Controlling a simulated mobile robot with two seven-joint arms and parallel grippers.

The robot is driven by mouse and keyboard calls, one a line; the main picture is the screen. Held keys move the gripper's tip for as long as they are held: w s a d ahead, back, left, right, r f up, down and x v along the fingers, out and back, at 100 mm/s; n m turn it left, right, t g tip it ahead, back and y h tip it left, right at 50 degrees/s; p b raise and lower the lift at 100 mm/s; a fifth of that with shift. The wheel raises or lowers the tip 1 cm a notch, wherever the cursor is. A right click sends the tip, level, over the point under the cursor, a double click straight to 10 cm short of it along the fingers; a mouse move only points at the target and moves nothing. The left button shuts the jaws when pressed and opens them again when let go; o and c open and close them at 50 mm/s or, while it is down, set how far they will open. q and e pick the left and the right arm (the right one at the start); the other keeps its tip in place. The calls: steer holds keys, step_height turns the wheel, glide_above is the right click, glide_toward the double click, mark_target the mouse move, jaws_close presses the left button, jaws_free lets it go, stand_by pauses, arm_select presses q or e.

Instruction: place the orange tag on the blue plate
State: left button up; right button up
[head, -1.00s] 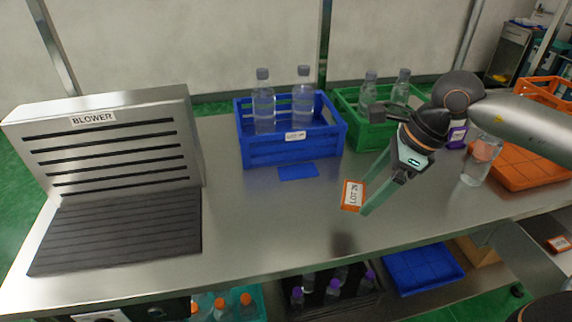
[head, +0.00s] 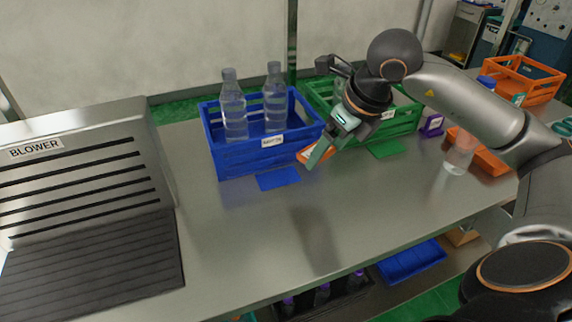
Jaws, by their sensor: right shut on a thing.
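The orange tag (head: 303,156) is held between the fingers of my right gripper (head: 314,158), mostly hidden behind them. The gripper is shut on it and is above the table, in front of the blue crate's right corner. The flat blue plate (head: 278,179) lies on the table in front of the blue crate, a little left of and below the tag in the head view. The plate is bare. My left gripper is not in view.
The blue crate (head: 240,161) holds two clear bottles. A green crate (head: 402,125) stands right of it, with a green plate (head: 386,149) in front. A clear bottle (head: 459,156) stands at right. The blower (head: 80,170) fills the left. The table's middle is clear.

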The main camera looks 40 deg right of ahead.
mark_target(305, 149)
steer(key=w, duration=0.1)
steer(key=w+a+f, duration=0.1)
steer(key=w, duration=0.1)
steer(key=w+a+f+p, duration=0.1)
steer(key=shift+w+f, duration=0.2)
steer(key=shift+w, duration=0.15)
steer(key=w+f, duration=0.2)
steer(key=f, duration=0.1)
steer(key=w+a+f, duration=0.1)
steer(key=shift+w+f, duration=0.3)
steer(key=shift+f, duration=0.1)
steer(key=shift+s+x, duration=0.2)
steer(key=shift+x, duration=0.75)
steer(key=shift+s+x, duration=0.2)
steer(key=shift+x, duration=0.75)
steer(key=shift+f, duration=0.2)
steer(key=o, duration=1.1)
steer(key=v, duration=1.2)
steer(key=shift+p, duration=0.3)
